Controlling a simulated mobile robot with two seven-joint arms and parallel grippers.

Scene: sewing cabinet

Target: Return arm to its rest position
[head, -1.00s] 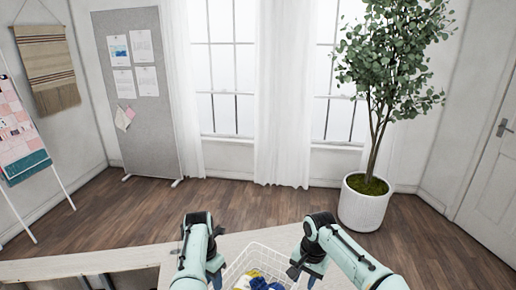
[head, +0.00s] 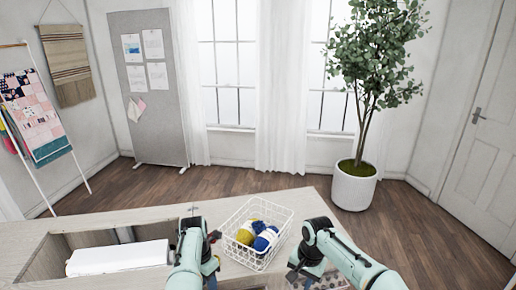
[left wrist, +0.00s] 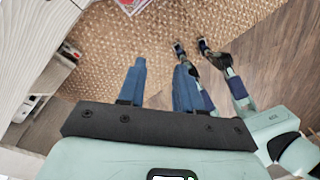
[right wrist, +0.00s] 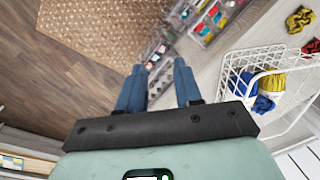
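My left arm comes in at the lower left of the head view, its gripper (head: 212,277) hanging down beside the wire basket. In the left wrist view, the left gripper (left wrist: 159,82) has its two blue fingers apart with nothing between them, above a woven rug and wood floor. My right arm is bent at the lower right of the head view, its gripper (head: 302,279) low beside the cabinet top. In the right wrist view, the right gripper (right wrist: 157,88) also has its fingers apart and empty. The basket shows close to its right side in that view.
A white wire basket (head: 285,225) with yellow and blue yarn stands on the cabinet top (head: 165,214) between my arms. An open recess at left holds a white object (head: 117,258). Clear drawers (right wrist: 208,18) show in the right wrist view. A potted plant (head: 354,187) stands behind on open floor.

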